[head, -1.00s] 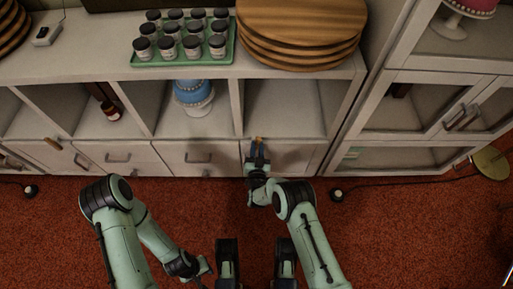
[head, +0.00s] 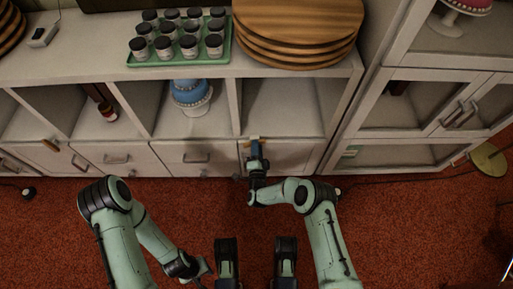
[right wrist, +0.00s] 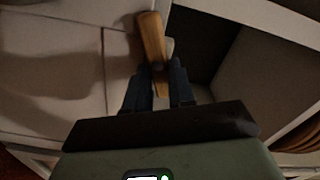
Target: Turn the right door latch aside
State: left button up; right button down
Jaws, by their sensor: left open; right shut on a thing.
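The right door latch (head: 256,138) is a small light-brown wooden bar on the cabinet front, just above the lower right door. In the head view it now lies roughly level, partly hidden by my right gripper (head: 256,150). In the right wrist view the wooden latch (right wrist: 152,38) stands out past the dark fingers of my right gripper (right wrist: 160,80), which are shut on its lower part. My left gripper (head: 203,273) hangs low over the red carpet at the bottom, away from the cabinet, open and empty.
Another wooden latch (head: 50,146) is on the left door. A blue cake (head: 190,92) stands in a cubby left of my right gripper. Jars on a green tray (head: 180,60) and stacked round boards (head: 297,30) are on top. A glass-doored cabinet (head: 425,110) stands right.

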pick_arm(q)
jog(key=shift+s, duration=0.15)
pick_arm(e)
jog(key=shift+f+m, duration=0.15)
jog(key=shift+m, duration=0.95)
jog(key=shift+f+m, duration=0.15)
jog(key=shift+m, duration=0.95)
jog(key=shift+s+a, duration=0.1)
jog(key=c, duration=1)
grip_release()
jog(key=shift+o, duration=0.2)
pick_arm(q)
jog(key=w+d+r+t+p, duration=0.1)
jog(key=w+r+t+p, duration=0.2)
jog(key=w, duration=0.6)
notch_tip(320, 180, up, 3)
jog(key=shift+f+m+p, duration=0.2)
jog(key=shift+m+p, duration=0.1)
jog(key=shift+p, duration=0.45)
pick_arm(e)
jog(key=s, duration=1.3)
jog(key=shift+s, duration=0.15)
